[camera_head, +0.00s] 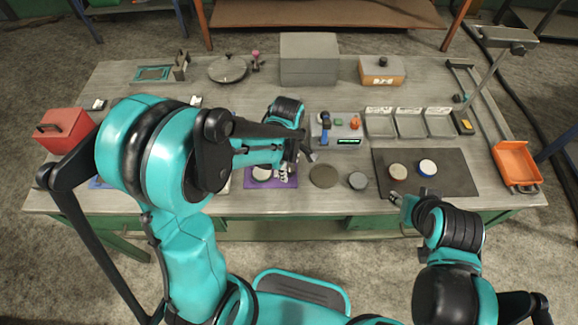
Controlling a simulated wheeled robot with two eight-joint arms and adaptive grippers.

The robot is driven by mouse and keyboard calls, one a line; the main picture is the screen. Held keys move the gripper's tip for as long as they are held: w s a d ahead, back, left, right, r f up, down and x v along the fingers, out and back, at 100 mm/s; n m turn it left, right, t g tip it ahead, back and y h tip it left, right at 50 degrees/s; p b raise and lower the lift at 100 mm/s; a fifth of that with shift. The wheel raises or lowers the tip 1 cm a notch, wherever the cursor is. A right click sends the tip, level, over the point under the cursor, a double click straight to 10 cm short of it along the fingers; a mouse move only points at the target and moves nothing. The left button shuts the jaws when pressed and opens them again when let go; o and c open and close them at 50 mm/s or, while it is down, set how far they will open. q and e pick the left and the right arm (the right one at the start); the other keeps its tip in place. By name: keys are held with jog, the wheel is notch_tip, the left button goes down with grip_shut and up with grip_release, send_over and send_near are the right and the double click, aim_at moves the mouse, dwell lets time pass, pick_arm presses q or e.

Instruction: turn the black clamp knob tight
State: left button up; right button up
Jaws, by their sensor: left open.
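A grey column with a boom head (508,38) stands at the right end of the bench. A small dark part (518,48) sits under the head; I cannot tell if it is the black clamp knob. My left gripper (287,171) is open over the purple mat (284,182), close to a pale round disc (262,173), far left of the column. Whether it touches the disc is unclear. My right gripper (396,199) is at the front left edge of the dark mat (447,182); its jaw state is too small to read.
Grey trays (411,126), a grey device with coloured knobs (336,130) and an orange bin (517,163) stand on the bench. Two round pieces lie on the dark mat. A red box (64,130) is at left. My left arm hides much of the bench's left side.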

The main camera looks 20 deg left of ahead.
pick_arm(q)
jog(key=shift+c, duration=0.3)
jog(key=c, duration=1.1)
